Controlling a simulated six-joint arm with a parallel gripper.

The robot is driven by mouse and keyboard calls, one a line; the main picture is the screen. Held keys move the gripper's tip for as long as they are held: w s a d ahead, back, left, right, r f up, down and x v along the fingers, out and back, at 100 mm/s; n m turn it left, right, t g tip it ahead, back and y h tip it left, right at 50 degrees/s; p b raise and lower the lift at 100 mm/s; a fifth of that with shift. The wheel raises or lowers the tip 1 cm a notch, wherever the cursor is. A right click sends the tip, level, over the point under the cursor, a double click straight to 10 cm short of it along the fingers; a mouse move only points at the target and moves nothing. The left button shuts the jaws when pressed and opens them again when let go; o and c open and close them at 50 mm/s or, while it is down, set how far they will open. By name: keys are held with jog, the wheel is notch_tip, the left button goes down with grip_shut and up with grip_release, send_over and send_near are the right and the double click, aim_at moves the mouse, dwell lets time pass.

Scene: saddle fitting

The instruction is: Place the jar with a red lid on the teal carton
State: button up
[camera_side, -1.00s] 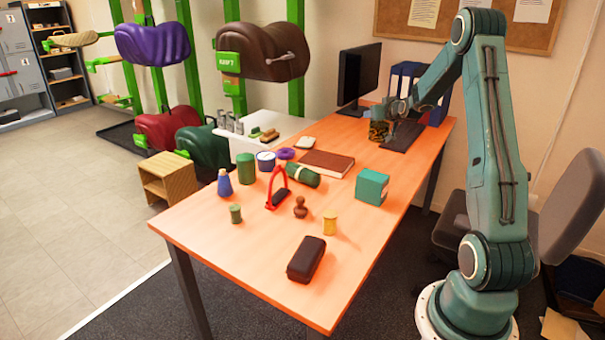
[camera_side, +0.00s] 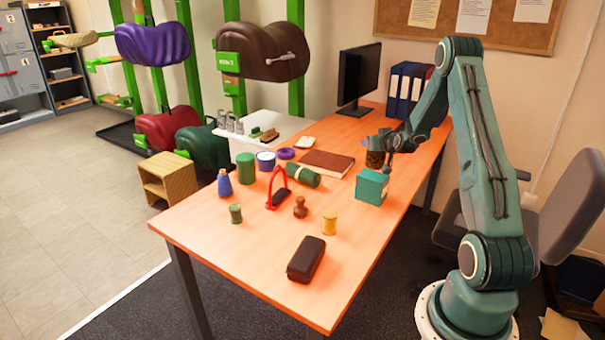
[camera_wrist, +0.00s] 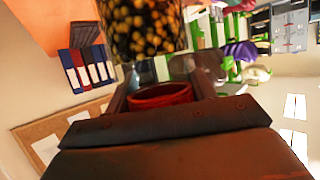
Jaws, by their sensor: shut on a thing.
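The jar (camera_side: 375,159) shows dark contents with yellow specks in the side view. My gripper (camera_side: 382,142) is shut on it near its top and holds it at the upper edge of the teal carton (camera_side: 371,188). I cannot tell whether the jar touches the carton. In the wrist view the jar body (camera_wrist: 145,28) is large and cut off by the frame edge. Its red lid (camera_wrist: 160,95) sits between my fingers. The lid is hidden by my gripper in the side view. The carton stands upright on the table and does not show in the wrist view.
A brown book (camera_side: 327,163) lies left of the carton. A monitor (camera_side: 359,75) and binders (camera_side: 408,88) stand behind.

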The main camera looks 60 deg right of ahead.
jog(key=shift+f, duration=1.55)
jog(key=shift+f, duration=0.1)
jog(key=o, duration=1.4)
jog(key=shift+f, duration=0.1)
jog(key=shift+c, duration=0.2)
jog(key=shift+s+a+r, duration=0.1)
jog(key=shift+r, duration=0.1)
jog(key=v, duration=1.1)
jog(key=shift+s+a, duration=0.25)
jog(key=shift+a, duration=0.1)
